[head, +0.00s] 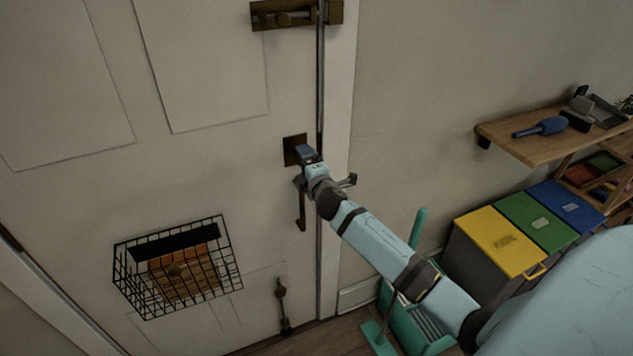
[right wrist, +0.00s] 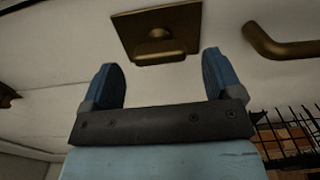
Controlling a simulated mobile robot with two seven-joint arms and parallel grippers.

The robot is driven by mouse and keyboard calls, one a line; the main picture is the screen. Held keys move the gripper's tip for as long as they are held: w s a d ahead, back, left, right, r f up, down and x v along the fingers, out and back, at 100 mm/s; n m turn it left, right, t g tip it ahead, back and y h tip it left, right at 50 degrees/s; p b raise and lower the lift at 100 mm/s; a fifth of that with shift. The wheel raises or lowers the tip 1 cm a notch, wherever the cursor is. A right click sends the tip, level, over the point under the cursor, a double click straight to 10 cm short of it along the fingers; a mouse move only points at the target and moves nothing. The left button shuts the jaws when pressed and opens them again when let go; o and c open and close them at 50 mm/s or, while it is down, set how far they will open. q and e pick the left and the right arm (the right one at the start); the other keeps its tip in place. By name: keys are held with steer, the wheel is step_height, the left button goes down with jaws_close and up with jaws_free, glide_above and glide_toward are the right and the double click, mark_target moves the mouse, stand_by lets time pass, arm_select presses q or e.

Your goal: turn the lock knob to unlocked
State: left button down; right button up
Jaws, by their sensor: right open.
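The lock knob (right wrist: 158,48) is a dark bronze oval thumb-turn on a square plate (right wrist: 125,30), seen in the right wrist view. Its long side lies about level in that picture. My right gripper (right wrist: 160,68) is open, with one blue finger on each side of the knob in the picture. I cannot tell whether the fingertips reach past the knob; no touch shows. In the head view the plate (head: 289,150) is on the white door, and my right gripper (head: 306,152) covers the knob. My left gripper is not in view.
A door handle (head: 302,210) hangs below the lock; it also shows in the right wrist view (right wrist: 282,44). A slide bolt (head: 285,15) is above. A wire basket (head: 180,265) and a lower bolt (head: 282,300) are below. Bins (head: 500,240) and a shelf (head: 510,135) stand right.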

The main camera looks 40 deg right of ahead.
steer(key=b+v, duration=0.1)
steer(key=v, duration=0.9)
steer(key=shift+a, duration=0.15)
steer(key=s+a+f+m+g+y, duration=0.3)
steer(key=s+a+f+m, duration=0.3)
steer(key=s+a+f, duration=0.4)
steer(key=s+a+f+m+g+y+p, duration=0.1)
steer(key=s+a+f+m+g+y, duration=0.2)
steer(key=s+a+f+m, duration=0.3)
steer(key=s+a+f+y, duration=0.1)
steer(key=s+a+f, duration=0.3)
steer(key=s, duration=0.5)
steer(key=shift+a+f+g, duration=0.3)
steer(key=shift+c, duration=0.2)
